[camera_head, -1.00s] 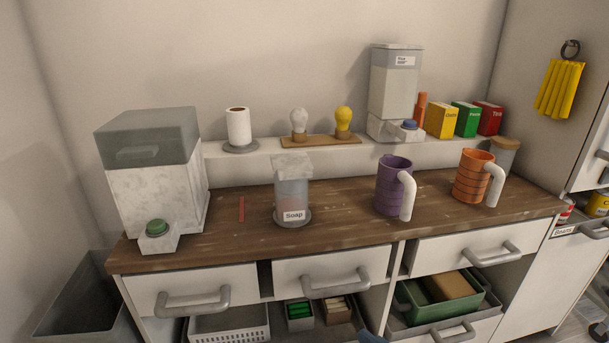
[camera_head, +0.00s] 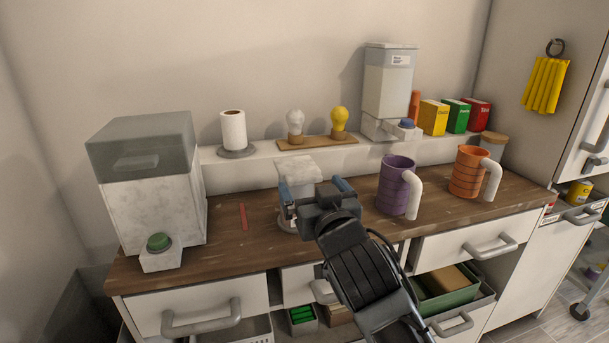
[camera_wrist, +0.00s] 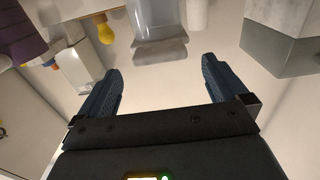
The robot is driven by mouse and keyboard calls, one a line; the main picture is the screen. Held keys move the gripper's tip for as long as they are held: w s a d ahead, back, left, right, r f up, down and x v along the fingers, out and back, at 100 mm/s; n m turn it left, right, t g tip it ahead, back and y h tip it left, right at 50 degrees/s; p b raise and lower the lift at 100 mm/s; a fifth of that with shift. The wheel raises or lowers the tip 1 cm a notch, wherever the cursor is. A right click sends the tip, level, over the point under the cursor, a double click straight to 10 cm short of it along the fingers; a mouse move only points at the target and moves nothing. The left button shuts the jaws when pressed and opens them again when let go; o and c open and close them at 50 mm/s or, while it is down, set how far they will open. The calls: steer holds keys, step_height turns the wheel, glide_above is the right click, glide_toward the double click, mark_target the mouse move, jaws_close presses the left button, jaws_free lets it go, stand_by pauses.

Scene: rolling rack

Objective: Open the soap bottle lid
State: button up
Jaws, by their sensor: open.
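The soap bottle stands upright on the wooden counter, its pale lid (camera_head: 298,169) showing above my gripper in the head view. The lid looks closed. My gripper (camera_head: 314,188) is in front of the bottle and hides most of its body and the label. Its blue fingers are apart with nothing between them. In the wrist view, which is upside down, the grey bottle (camera_wrist: 156,18) and its lid (camera_wrist: 160,50) are at top centre, beyond the gap between the fingertips of my gripper (camera_wrist: 160,70). I see no contact with the bottle.
A purple mug (camera_head: 393,185) stands close right of the bottle, an orange mug (camera_head: 467,172) further right. A large box dispenser (camera_head: 145,190) stands left. A red strip (camera_head: 244,217) lies between. The shelf behind holds a paper roll (camera_head: 233,130), bulbs and a tall dispenser (camera_head: 388,85).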

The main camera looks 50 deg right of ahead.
mark_target(306, 180)
steer(key=shift+p+x, duration=0.45)
steer(key=shift+x, duration=2.3)
steer(key=shift+c, duration=0.3)
